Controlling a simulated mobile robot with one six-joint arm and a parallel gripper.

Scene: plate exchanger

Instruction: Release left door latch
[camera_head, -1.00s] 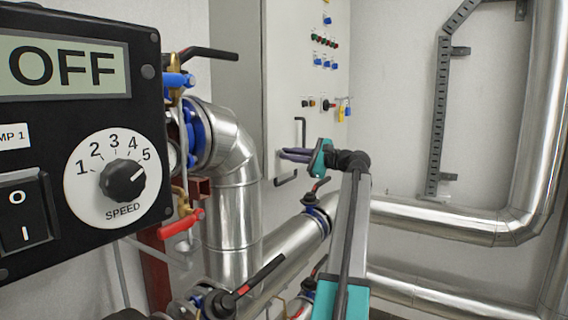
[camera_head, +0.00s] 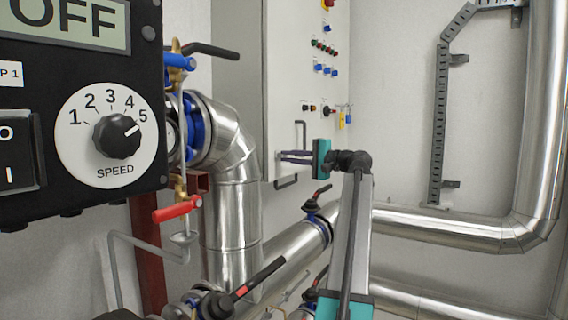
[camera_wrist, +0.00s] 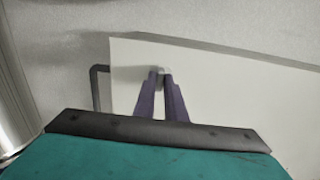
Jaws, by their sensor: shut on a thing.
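My gripper (camera_head: 281,157) reaches to the lower part of the grey cabinet's door face in the head view. In the wrist view its two dark fingers (camera_wrist: 162,76) are nearly together at the tips. They close on a small pale latch piece (camera_wrist: 163,69) on the door panel. The fingers hide most of this latch, and it is too small to make out in the head view. The cabinet door (camera_head: 292,95) looks shut.
Black bar handles stand close to my gripper, one above (camera_head: 300,134) and one below (camera_head: 286,182). Silver pipes with valves run below and right. A black speed control box (camera_head: 70,160) fills the left foreground. The right wall (camera_head: 398,90) is bare in the middle.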

